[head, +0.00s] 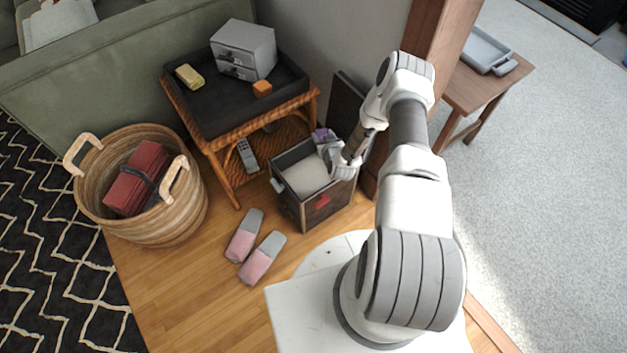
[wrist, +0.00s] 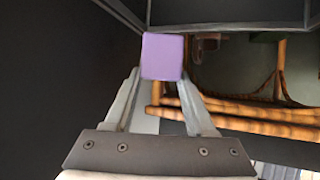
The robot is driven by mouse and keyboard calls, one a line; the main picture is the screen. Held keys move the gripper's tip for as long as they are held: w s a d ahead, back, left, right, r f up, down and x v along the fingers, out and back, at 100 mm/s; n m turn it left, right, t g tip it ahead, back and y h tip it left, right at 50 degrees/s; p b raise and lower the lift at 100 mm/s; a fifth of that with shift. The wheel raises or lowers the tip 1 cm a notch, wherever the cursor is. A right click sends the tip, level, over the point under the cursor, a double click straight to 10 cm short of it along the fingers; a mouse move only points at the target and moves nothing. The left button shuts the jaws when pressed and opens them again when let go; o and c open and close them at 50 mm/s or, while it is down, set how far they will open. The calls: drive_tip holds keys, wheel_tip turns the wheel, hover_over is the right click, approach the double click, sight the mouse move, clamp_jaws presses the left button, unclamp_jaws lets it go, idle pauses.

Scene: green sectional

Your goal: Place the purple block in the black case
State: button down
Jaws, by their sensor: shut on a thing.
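The purple block (wrist: 162,57) is held between the fingertips of my gripper (wrist: 160,80), seen in the wrist view. In the head view the block (head: 322,134) shows just past my gripper (head: 334,150), partly hidden by it. A dark open-topped box (head: 330,208), which looks like the black case, stands on the wooden floor with a pale inside and a red mark on its front. My gripper and the block are at its back right side in the picture; their height over its rim cannot be told.
A wicker table with a black tray top (head: 220,118) stands behind, bearing grey drawers (head: 243,50), a yellow block (head: 189,76) and an orange block (head: 262,88). A dark panel (head: 345,103) stands behind the box. A basket (head: 160,225) and slippers (head: 262,258) are left.

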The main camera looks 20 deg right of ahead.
drive_tip(key=f+b, duration=0.2)
drive_tip(key=f, duration=0.3)
drive_tip(key=f+b, duration=0.3)
drive_tip(key=f, duration=0.3)
drive_tip(key=shift+s+d+f, duration=0.1)
drive_tip(key=shift+s+f, duration=0.1)
drive_tip(key=shift+f, duration=0.05)
drive_tip(key=shift+r, duration=0.1)
